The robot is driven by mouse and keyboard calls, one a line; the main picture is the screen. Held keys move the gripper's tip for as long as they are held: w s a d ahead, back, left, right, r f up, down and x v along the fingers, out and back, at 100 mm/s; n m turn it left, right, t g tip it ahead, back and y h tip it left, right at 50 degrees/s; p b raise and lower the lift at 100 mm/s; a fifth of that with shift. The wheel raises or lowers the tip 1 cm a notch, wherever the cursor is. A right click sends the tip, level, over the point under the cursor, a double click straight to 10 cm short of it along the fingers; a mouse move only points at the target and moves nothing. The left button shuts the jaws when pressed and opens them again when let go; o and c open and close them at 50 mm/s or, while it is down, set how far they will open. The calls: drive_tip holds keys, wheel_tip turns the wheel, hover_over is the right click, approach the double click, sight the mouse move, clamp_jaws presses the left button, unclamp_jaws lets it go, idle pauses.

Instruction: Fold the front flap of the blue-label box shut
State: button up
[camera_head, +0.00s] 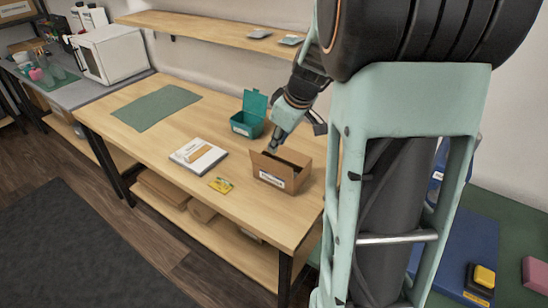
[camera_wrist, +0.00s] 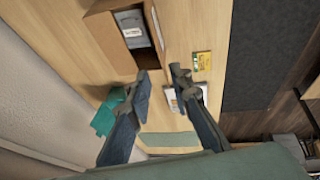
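An open brown cardboard box (camera_head: 294,182) stands on the wooden workbench, with a pale label on its front side; the label's colour is hard to tell. A flap appears raised at its left end in the head view. In the wrist view the box (camera_wrist: 98,35) is at the top, with a grey item (camera_wrist: 132,28) inside it. My gripper (camera_wrist: 160,73) is open, its two fingers apart with nothing between them. In the head view my gripper (camera_head: 274,143) is at the box's back left, close to the raised flap. Contact cannot be told.
A teal open-lidded bin (camera_head: 243,124) stands just behind the box. A white book or pack (camera_head: 198,156) and a yellow packet (camera_head: 221,185) lie left of it. A green mat (camera_head: 156,107) lies farther left. A shelf (camera_head: 205,27) runs along the wall above.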

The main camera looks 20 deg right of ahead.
sight(269, 159)
drive_tip(key=b+x, duration=0.1)
drive_tip(key=x, duration=0.9)
drive_tip(key=shift+f, duration=0.15)
drive_tip(key=shift+c, duration=0.3)
clamp_jaws()
